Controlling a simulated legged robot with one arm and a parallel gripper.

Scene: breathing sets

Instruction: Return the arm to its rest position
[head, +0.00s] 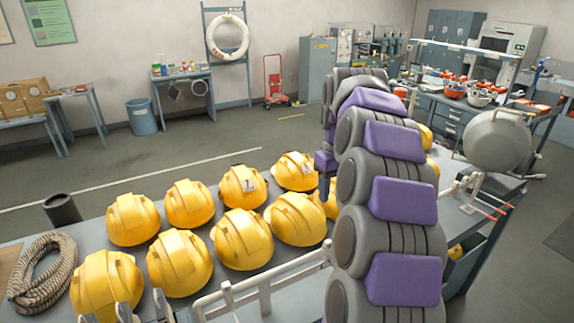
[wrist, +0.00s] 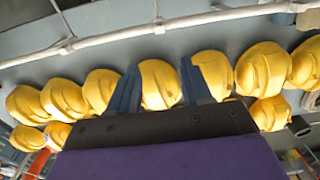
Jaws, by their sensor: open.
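My arm (head: 390,200), with purple and grey segments, rises from the bottom right of the head view and bends over the bench. My gripper (wrist: 160,80) shows in the wrist view with its two blue-grey fingers apart. A yellow helmet (wrist: 158,88) appears in the gap between the fingers, beyond them; I cannot tell how far off it is. In the head view the arm hides most of the gripper; a small purple part (head: 325,163) shows at the arm's left, above the helmets.
Several yellow helmets (head: 242,238) stand in rows on the bench (head: 210,302). A white rail (head: 270,285) runs along its near edge. A coiled rope (head: 42,275) and a dark cup (head: 62,210) are at the left. A grey round object (head: 497,140) stands at the right.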

